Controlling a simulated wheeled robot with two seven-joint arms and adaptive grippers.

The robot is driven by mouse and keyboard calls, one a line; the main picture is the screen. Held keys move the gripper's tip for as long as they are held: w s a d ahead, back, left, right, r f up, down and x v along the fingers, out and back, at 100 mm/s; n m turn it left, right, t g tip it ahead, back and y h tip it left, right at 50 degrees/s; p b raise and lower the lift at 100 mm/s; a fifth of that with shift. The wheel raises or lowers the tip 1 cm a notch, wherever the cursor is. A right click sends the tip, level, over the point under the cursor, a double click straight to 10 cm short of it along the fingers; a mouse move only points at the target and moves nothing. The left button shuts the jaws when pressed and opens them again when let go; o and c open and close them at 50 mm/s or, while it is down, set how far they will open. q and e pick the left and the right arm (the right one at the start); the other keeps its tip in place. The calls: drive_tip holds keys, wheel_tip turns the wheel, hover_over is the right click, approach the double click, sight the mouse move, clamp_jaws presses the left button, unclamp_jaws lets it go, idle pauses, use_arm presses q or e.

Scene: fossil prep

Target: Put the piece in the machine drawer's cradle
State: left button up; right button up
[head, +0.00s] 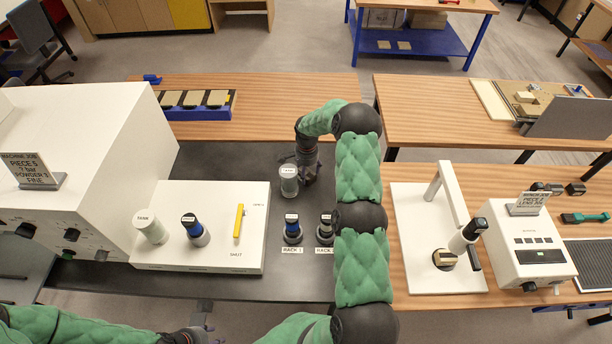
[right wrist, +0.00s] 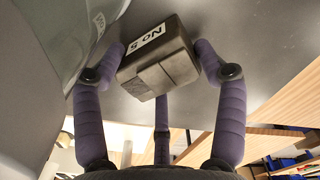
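The piece, a dark grey-brown block labelled "NO 5" (right wrist: 160,55), sits between the purple fingers of my right gripper (right wrist: 162,62), which touch it from both sides. The machine is the large white box (head: 85,130) at left, with a job card (head: 32,171) reading "PIECE 5". I cannot make out its drawer or cradle. My left gripper (head: 185,337) is partly cut off at the bottom edge, its fingers unclear.
A white panel (head: 255,195) holds a pale canister, a blue-dark canister (head: 195,230) and a yellow lever (head: 239,222). Two rack bottles (head: 292,231) stand right of it. A blue tray (head: 222,112) with several slabs lies behind. A microscope-like stand (head: 440,205) is at right.

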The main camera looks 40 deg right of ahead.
drive_tip(key=c, duration=1)
